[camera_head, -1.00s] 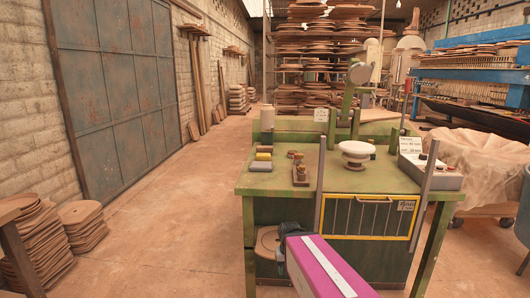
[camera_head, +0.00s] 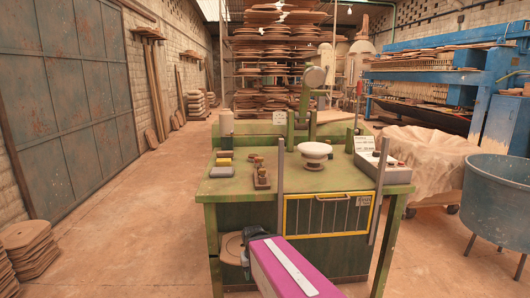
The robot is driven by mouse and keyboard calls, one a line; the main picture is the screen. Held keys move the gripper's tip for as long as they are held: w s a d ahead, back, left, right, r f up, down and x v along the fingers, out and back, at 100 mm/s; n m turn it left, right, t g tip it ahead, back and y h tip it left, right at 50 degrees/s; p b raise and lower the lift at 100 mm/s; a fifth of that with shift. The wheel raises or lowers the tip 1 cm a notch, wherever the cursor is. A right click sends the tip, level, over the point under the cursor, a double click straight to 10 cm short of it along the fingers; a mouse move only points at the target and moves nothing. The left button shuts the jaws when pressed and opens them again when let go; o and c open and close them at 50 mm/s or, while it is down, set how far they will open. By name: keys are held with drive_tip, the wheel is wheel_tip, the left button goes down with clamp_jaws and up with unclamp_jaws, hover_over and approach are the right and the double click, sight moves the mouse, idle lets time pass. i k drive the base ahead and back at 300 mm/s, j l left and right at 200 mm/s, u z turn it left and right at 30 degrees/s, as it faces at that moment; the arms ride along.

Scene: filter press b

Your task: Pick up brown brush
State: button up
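A green workbench (camera_head: 225,187) stands ahead. On its left part lies a small brown wooden piece with knobs (camera_head: 261,178), perhaps the brown brush; it is too small to be sure. My purple and white arm reaches in at the bottom centre. My gripper (camera_head: 257,235) is a dark shape at its far end, in front of the bench's front side and apart from the small things on top. Its fingers are not clear, and I see nothing held.
A white round wheel (camera_head: 314,151) and a grey control box (camera_head: 384,167) are on the bench. Two upright grey posts flank a yellow-framed guard (camera_head: 327,214). A blue tub (camera_head: 497,195) stands right.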

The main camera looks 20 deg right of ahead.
sight(227, 154)
drive_tip(key=i+j+u, duration=0.1)
drive_tip(key=u, duration=1.05)
drive_tip(key=i+u, duration=0.1)
drive_tip(key=i, duration=1.95)
drive_tip(key=i+z, duration=0.1)
drive_tip(key=i, duration=1.05)
drive_tip(key=i+j, duration=0.15)
drive_tip(key=i, duration=0.95)
drive_tip(key=z, duration=0.45)
drive_tip(key=i+z, duration=0.15)
drive_tip(key=z, duration=0.75)
drive_tip(key=i+j+z, duration=0.1)
drive_tip(key=z, duration=0.35)
